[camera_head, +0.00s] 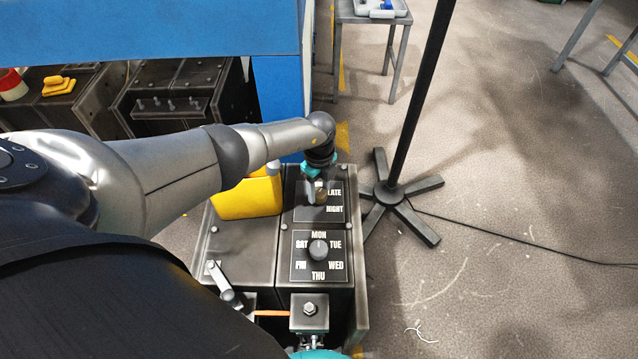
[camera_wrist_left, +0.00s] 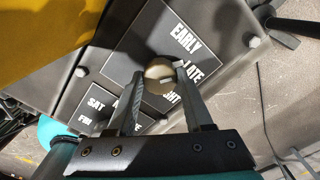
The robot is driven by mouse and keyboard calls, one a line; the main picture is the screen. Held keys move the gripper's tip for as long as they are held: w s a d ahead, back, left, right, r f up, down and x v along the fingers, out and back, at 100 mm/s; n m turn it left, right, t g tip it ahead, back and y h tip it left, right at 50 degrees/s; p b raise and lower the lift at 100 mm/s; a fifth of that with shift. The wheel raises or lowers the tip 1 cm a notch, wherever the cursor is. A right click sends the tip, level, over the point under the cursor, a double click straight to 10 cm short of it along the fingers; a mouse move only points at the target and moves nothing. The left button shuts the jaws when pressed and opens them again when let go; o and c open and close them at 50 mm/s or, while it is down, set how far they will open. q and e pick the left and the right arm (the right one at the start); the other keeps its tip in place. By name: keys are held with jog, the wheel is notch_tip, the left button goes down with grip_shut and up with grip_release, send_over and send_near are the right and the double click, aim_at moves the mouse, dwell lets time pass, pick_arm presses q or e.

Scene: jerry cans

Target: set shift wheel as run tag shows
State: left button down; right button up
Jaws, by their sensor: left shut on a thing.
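The shift wheel is a round, pale brass knob (camera_wrist_left: 158,75) on a black plate (camera_head: 337,212) lettered EARLY, LATE and NIGHT. My left gripper (camera_head: 319,190) reaches down over it from above, and its two fingers are shut on the knob from both sides in the left wrist view. A small white mark on the knob faces the LATE side, but I cannot tell its exact setting. In the head view the gripper hides the EARLY label and most of the knob. I cannot make out a run tag.
A day knob (camera_head: 318,250) with weekday labels sits nearer on the same dark box. A yellow can (camera_head: 248,197) stands left of the plate. A metal block with a bolt (camera_head: 309,310) is at the near end. A black stand (camera_head: 393,192) is to the right.

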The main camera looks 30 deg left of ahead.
pick_arm(q)
jog(key=n+p, duration=0.1)
jog(key=n, duration=0.1)
jog(key=shift+r+n, duration=0.15)
jog(key=shift+n, duration=0.15)
jog(key=shift+n+p, duration=0.55)
jog(key=shift+n, duration=1.15)
pick_arm(e)
jog(key=shift+s+d+f, duration=0.4)
jog(key=shift+s+f, duration=0.05)
jog(key=shift+f, duration=0.25)
jog(key=shift+s+d+f, duration=0.35)
jog(key=shift+s+f, duration=0.05)
jog(key=shift+f, duration=0.25)
jog(key=shift+s+d+f, duration=0.4)
jog(key=shift+s+f, duration=0.05)
jog(key=shift+f, duration=0.25)
pick_arm(q)
jog(key=shift+c, duration=1.5)
grip_release()
